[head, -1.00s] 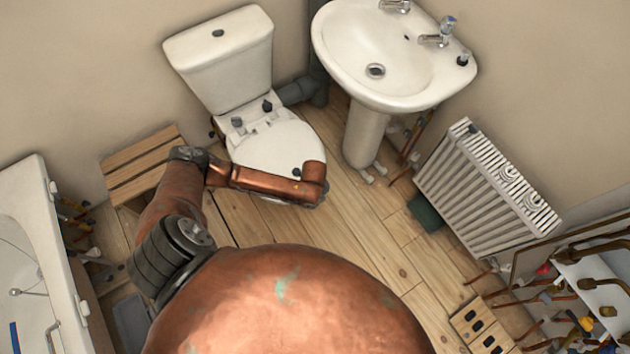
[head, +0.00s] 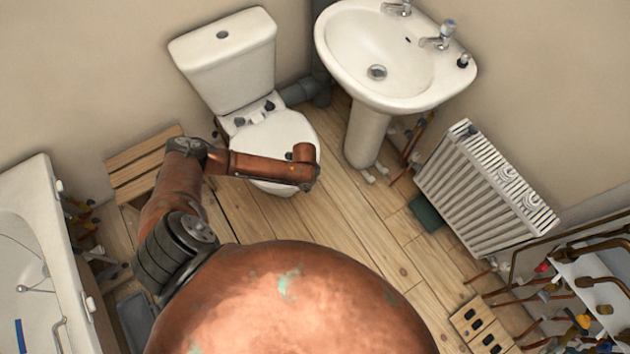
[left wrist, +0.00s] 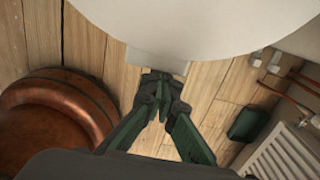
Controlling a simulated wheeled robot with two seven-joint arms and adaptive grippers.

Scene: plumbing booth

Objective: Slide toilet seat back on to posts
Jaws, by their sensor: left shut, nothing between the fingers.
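The white toilet seat (head: 285,132) lies flat over the toilet bowl in the head view, its rear edge close to the dark hinge posts (head: 269,106) in front of the cistern. I cannot tell whether it is on the posts. My copper arm crosses the seat's front part and hides some of it. In the left wrist view the seat (left wrist: 200,22) fills the top as a white rounded shape. My left gripper (left wrist: 160,84) is shut and empty, just beyond the seat's front edge in that picture; contact is unclear. My right gripper is out of view.
A pedestal sink (head: 365,70) stands right of the toilet, with a radiator (head: 485,190) further right. A slatted wooden stool (head: 145,165) stands left of the toilet, and a bathtub (head: 30,250) at the far left. The wooden floor between is mostly clear.

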